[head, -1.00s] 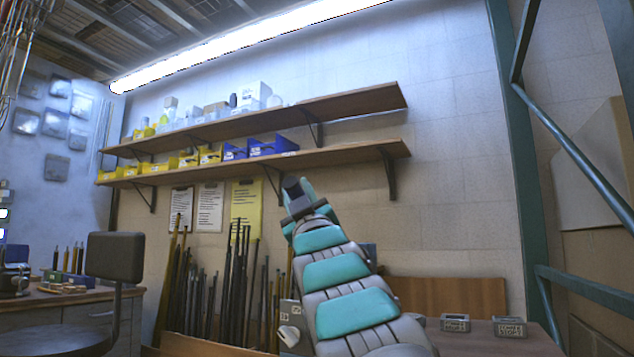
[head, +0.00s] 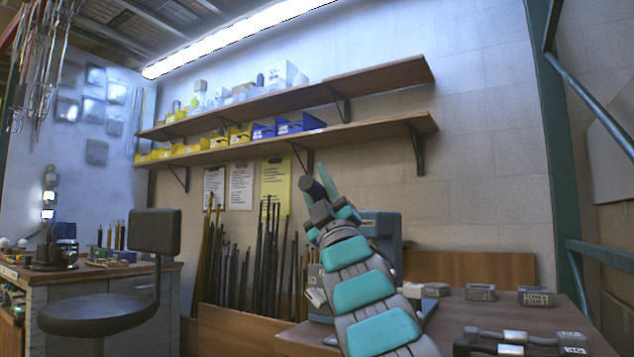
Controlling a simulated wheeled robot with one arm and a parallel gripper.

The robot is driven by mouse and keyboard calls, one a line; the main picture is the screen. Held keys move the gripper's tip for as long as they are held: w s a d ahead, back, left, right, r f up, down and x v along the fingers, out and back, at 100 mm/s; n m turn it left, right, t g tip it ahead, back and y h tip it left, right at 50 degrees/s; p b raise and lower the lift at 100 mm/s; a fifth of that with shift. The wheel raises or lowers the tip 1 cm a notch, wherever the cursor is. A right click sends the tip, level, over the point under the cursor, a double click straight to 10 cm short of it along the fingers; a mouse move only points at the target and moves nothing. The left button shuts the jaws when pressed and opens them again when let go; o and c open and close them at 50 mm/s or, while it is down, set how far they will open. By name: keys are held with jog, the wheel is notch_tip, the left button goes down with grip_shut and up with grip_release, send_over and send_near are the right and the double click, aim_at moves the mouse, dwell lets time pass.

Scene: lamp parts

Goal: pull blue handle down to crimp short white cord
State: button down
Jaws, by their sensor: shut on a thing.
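My gripper (head: 323,188) is at the middle of the head view, at the end of my teal and grey arm, with its fingers pointing up. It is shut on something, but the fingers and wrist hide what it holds. A blue-grey machine (head: 382,226) stands on the table behind my arm, partly covered by it. I cannot make out the blue handle as a separate part. I cannot make out the short white cord or its place in the machine.
The brown table (head: 462,307) holds small labelled grey blocks (head: 480,292) behind and grey parts (head: 515,340) at the front right. A black stool (head: 100,314) stands left by a workbench. Dark rods (head: 268,258) lean against the wall under two shelves (head: 385,131).

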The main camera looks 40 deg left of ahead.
jog(key=shift+s+a+f, duration=0.1)
jog(key=c, duration=0.6)
grip_release()
jog(key=v, duration=0.7)
jog(key=shift+d+f, duration=0.25)
dwell(0.5)
